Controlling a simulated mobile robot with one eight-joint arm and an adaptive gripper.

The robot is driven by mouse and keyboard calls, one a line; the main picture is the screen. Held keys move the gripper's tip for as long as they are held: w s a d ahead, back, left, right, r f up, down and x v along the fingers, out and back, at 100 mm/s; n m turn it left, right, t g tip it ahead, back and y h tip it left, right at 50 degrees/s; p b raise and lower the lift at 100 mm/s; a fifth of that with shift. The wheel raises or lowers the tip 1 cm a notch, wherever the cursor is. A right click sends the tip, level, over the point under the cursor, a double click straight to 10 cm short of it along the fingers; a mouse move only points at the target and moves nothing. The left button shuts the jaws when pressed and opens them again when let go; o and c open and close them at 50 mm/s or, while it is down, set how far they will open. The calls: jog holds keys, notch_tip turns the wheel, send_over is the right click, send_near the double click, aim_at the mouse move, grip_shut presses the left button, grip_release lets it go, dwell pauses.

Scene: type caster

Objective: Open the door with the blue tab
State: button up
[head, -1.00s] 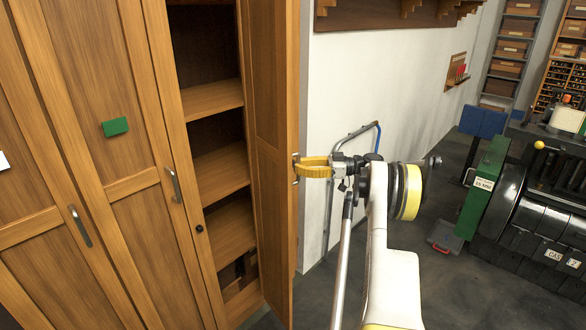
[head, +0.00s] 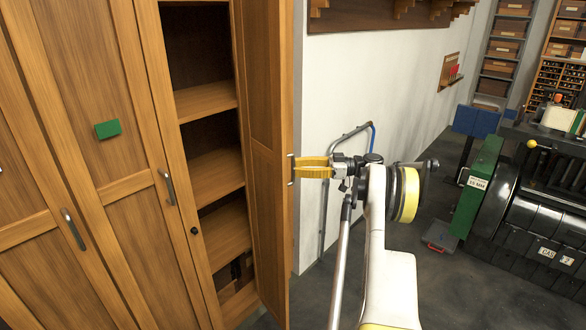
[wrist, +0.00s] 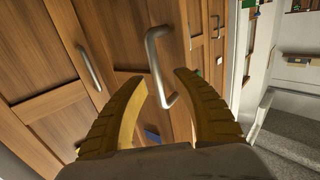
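The rightmost cabinet door (head: 264,110) stands swung open, with its outer face turned away from the head view. Its metal handle (head: 291,171) shows at that door's edge in the head view, and a handle (wrist: 154,62) shows large in the wrist view. My gripper (head: 300,167) has yellow fingers and is at this handle. In the wrist view my gripper (wrist: 161,79) has its fingers apart, with the handle's lower part between or just beyond the tips. I cannot tell whether they touch it. A blue tab (wrist: 152,135) shows low between the fingers, partly hidden.
A closed door with a green tab (head: 108,129) is left of the open compartment, whose shelves (head: 215,165) are exposed. A white wall (head: 370,90) lies behind my arm. A dark machine (head: 535,205) stands at the right, with grey floor (head: 455,285) before it.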

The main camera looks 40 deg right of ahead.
jog(key=v, duration=1)
jog(key=shift+s, duration=0.15)
jog(key=shift+d, duration=0.1)
